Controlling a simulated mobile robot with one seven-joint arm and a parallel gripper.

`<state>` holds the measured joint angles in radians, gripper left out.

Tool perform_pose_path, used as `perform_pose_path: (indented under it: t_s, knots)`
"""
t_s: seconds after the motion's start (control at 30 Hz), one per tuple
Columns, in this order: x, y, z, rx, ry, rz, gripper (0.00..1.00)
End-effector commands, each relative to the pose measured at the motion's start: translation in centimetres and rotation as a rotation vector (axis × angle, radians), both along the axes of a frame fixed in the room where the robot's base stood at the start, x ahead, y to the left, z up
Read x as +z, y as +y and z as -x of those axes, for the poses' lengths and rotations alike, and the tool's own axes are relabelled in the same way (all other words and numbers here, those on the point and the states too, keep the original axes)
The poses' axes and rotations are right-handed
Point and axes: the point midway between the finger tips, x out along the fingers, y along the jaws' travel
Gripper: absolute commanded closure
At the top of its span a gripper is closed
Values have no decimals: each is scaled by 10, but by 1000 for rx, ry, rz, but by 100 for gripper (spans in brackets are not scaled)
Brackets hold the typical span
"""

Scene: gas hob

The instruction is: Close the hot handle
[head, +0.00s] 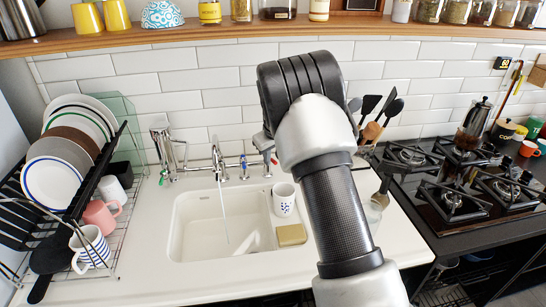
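The faucet (217,160) stands at the back of the white sink, with a thin stream of water (224,212) running from its spout. A small upright handle with a blue mark (243,165) stands just right of the spout. A piece with blue and red marks (270,155) shows farther right, beside my arm; I cannot tell whether it is the hot handle. My arm reaches up from the lower right and bends over the area right of the faucet. My gripper is hidden behind the arm's bend, so its fingers and any contact do not show.
The sink basin (205,228) has a white patterned mug (283,199) and a yellowish sponge (291,235) at its right. A dish rack (118,225) with plates and mugs stands left. The gas hob (420,205) is right. A wooden shelf (225,30) runs above.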

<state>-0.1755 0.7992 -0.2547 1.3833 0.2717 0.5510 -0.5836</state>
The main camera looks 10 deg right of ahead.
Motion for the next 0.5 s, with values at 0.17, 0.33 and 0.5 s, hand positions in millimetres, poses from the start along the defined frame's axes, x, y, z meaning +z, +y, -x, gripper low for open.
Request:
perform_pose_path:
  t_s: [0.17, 0.33, 0.5]
  knots:
    - [0, 0, 0, 0, 0, 0, 80]
    - [0, 0, 0, 0, 0, 0, 100]
    - [1, 1, 0, -14, 1, 1, 100]
